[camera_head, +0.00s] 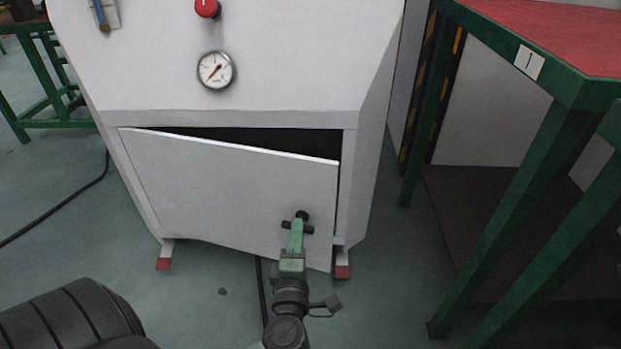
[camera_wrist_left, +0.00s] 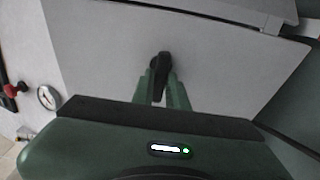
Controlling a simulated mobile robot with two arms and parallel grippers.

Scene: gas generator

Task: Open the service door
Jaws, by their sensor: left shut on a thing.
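The service door (camera_head: 220,185) is the white panel low on the front of the white gas generator (camera_head: 290,70). It stands ajar, with a dark gap along its top and right side; its left edge is close to the frame. A black handle (camera_head: 302,215) sits at the door's lower right. My left gripper (camera_head: 298,228) is shut on the handle. The left wrist view also shows the handle (camera_wrist_left: 160,68) between the green fingers (camera_wrist_left: 163,90) against the door (camera_wrist_left: 215,60). My right gripper is not in view.
A green-framed table (camera_head: 570,85) with a red top stands close on the right. A gauge (camera_head: 215,70) and a red knob (camera_head: 207,8) are above the door. A black cable (camera_head: 70,210) lies on the left floor.

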